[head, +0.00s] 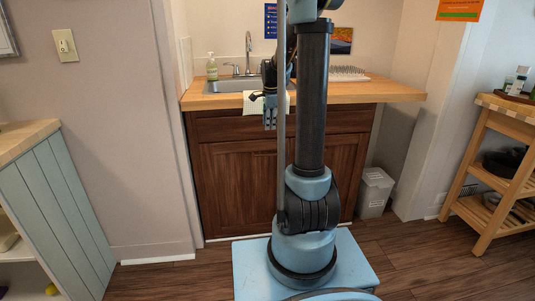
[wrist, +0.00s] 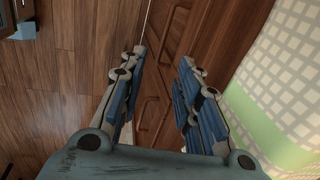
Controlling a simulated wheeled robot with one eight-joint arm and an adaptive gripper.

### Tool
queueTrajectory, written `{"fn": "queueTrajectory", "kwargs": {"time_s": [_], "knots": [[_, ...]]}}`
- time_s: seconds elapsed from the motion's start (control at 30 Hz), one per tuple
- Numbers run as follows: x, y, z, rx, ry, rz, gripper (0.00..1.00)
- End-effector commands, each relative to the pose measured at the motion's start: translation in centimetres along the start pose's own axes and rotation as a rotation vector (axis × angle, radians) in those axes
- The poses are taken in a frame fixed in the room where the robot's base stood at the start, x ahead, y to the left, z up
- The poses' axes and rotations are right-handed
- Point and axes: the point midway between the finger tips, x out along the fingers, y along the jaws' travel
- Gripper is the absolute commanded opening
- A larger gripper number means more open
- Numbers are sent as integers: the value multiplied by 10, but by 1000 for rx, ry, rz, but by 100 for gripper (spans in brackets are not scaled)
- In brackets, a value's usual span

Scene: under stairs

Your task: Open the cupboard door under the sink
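The cupboard under the sink (head: 235,185) has dark brown wooden doors with framed panels. Its doors look closed in the head view, though my arm covers part of the front. The brown cupboard front also shows between my fingers in the wrist view (wrist: 205,40). My gripper (head: 270,124) points down in front of the upper cupboard, below the counter edge. In the wrist view my gripper (wrist: 162,62) has its two blue-padded fingers apart with nothing between them.
A checked towel with a green band (wrist: 285,75) hangs close to my right finger; it also hangs at the sink (head: 252,103). A white bin (head: 374,193) stands right of the cupboard. A wooden shelf cart (head: 483,180) is at right, a pale blue cabinet (head: 62,215) at left.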

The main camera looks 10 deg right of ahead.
Motion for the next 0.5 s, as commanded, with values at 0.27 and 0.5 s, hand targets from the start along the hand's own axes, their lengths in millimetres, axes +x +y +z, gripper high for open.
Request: {"fn": "queueTrajectory", "kwargs": {"time_s": [0.27, 0.5], "knots": [[16, -11, -1, 46, 0, 0, 31], [48, -11, -1, 44, 0, 0, 31]]}}
